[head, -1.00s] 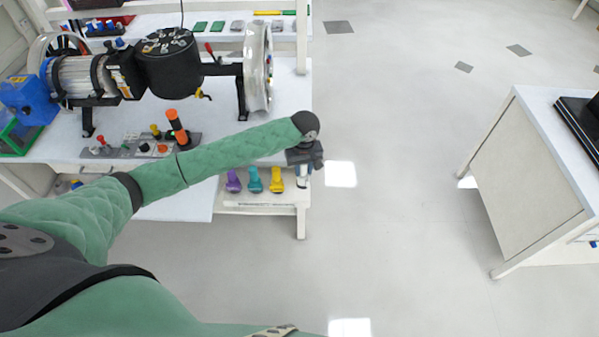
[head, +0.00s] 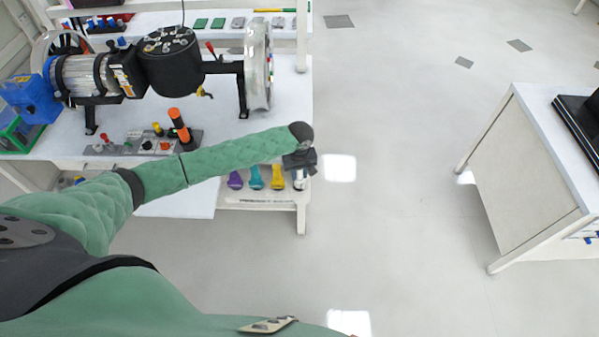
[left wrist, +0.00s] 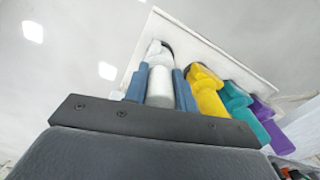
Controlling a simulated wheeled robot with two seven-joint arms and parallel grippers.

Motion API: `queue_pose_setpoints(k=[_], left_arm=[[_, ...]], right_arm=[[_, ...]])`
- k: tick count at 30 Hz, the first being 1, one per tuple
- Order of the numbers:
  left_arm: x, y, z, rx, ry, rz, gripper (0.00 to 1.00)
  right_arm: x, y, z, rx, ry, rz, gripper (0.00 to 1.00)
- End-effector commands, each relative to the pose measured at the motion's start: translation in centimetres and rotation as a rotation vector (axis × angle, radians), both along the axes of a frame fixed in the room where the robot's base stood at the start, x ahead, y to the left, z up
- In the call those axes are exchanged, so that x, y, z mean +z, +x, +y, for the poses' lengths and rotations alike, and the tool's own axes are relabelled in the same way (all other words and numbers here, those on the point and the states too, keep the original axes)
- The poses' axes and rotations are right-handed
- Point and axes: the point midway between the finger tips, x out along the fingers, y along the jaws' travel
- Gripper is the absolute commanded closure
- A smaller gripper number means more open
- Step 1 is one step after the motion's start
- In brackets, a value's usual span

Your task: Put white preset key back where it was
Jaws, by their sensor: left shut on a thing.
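The white preset key (left wrist: 160,85) is between the two blue-grey fingers of my left gripper (left wrist: 160,80) in the left wrist view. The gripper is shut on it. In the head view my left gripper (head: 300,172) is at the right end of the key shelf (head: 260,200), and a small part of the white key (head: 299,184) shows below it. In the wrist view the key's far end is over a dark round spot in the pale shelf board (left wrist: 200,47); I cannot tell if it is seated. My right gripper is not in view.
Yellow (head: 277,178), teal (head: 256,178) and purple (head: 235,180) keys stand in a row left of the white key. The workbench (head: 225,125) with the engine rig is above the shelf.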

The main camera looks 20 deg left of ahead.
Motion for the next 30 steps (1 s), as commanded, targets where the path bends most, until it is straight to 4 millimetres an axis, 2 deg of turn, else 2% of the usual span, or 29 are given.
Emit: queue_pose_setpoints(k=[1, 4, 13, 17, 20, 24, 30], left_arm=[[0.0, 0.0, 0.0, 0.000, 0.000, 0.000, 0.70], [0.0, 0.0, 0.0, 0.000, 0.000, 0.000, 0.52], [0.0, 0.0, 0.0, 0.000, 0.000, 0.000, 0.52], [0.8, 0.0, -0.1, 0.000, -0.002, -0.001, 0.52], [2.1, 0.0, -0.1, -0.001, -0.002, -0.002, 0.52], [4.8, 0.1, -0.1, -0.001, -0.002, -0.002, 0.52], [8.6, 0.1, 0.0, 0.000, -0.002, -0.002, 0.52]], right_arm=[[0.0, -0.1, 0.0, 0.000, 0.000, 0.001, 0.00], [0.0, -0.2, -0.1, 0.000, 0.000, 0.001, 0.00], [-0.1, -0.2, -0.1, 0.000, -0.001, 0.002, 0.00], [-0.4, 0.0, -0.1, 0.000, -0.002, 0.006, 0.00], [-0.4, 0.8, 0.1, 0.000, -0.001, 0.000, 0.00], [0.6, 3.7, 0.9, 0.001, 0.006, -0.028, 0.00], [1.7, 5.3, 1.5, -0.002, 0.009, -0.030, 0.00]])
